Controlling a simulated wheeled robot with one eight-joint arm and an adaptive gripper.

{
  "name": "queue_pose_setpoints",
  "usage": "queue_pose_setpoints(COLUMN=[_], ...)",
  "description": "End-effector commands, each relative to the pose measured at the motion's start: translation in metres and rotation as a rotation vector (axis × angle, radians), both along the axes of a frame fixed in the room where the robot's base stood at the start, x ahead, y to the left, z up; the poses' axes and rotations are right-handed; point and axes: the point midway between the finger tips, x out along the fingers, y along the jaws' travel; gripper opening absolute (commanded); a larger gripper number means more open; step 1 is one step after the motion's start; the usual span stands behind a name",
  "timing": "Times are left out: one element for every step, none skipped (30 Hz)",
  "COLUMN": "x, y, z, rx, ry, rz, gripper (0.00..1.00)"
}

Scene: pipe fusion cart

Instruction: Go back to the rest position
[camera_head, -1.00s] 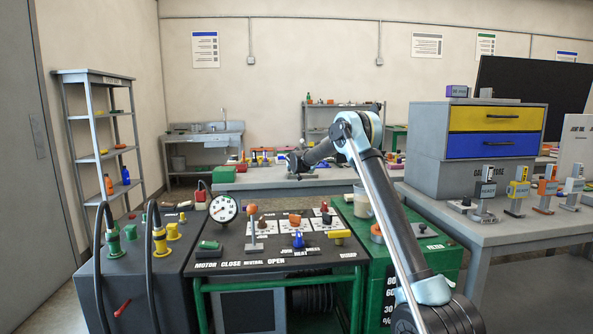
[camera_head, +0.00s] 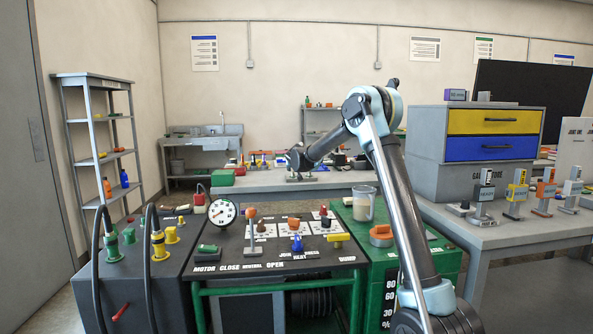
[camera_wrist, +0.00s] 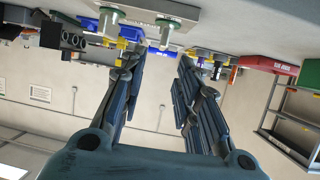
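My arm rises from the bottom right of the head view, bends at a high elbow and reaches left. My gripper (camera_head: 297,160) is at the arm's far end, in front of the back table and beyond the fusion cart's control panel (camera_head: 226,257). In the wrist view my gripper (camera_wrist: 160,62) has its two dark fingers spread apart, with nothing between them. The picture there is upside down, with a table surface along the top. The gripper's fingers are too small to read in the head view.
The panel carries a gauge (camera_head: 222,212) and several levers. A clear pitcher (camera_head: 363,204) stands on the green cabinet (camera_head: 440,262) right of it. A grey table (camera_head: 500,238) at right holds a drawer box (camera_head: 428,178) and several small devices. A shelf (camera_head: 88,119) stands at left.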

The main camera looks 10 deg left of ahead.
Motion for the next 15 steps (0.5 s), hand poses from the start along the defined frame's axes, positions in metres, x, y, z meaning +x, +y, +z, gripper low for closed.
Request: queue_pose_setpoints(x=[-0.0017, -0.0022, -0.0027, -0.0029, -0.0029, -0.0029, -0.0029, -0.0029, -0.0029, -0.0029, -0.0028, -0.0030, -0.0035, -0.0042, -0.0061], y=[-0.0003, -0.0004, -0.0005, -0.0005, -0.0006, -0.0006, -0.0006, -0.0006, -0.0006, -0.0006, -0.0007, -0.0014, -0.0027, -0.0050, -0.0100], z=[0.0006, 0.0008, 0.0010, 0.0011, 0.0011, 0.0011, 0.0012, 0.0012, 0.0012, 0.0012, 0.0012, 0.0014, 0.0020, 0.0029, 0.0047], rx=[0.000, 0.000, 0.000, 0.000, 0.000, 0.000, 0.000, 0.000, -0.001, -0.001, -0.001, 0.000, -0.001, -0.002, -0.003], ry=[0.000, 0.000, 0.000, 0.000, 0.000, 0.000, 0.000, 0.000, 0.000, 0.000, 0.000, 0.000, 0.001, 0.003, 0.006], rz=[0.000, 0.000, 0.000, 0.000, 0.000, 0.000, 0.000, 0.000, 0.000, 0.000, 0.000, -0.001, -0.002, -0.003, -0.007], gripper=[0.30, 0.30, 0.30, 0.30, 0.30, 0.30, 0.30, 0.30, 0.30, 0.30, 0.30, 0.30, 0.30, 0.30, 0.30])
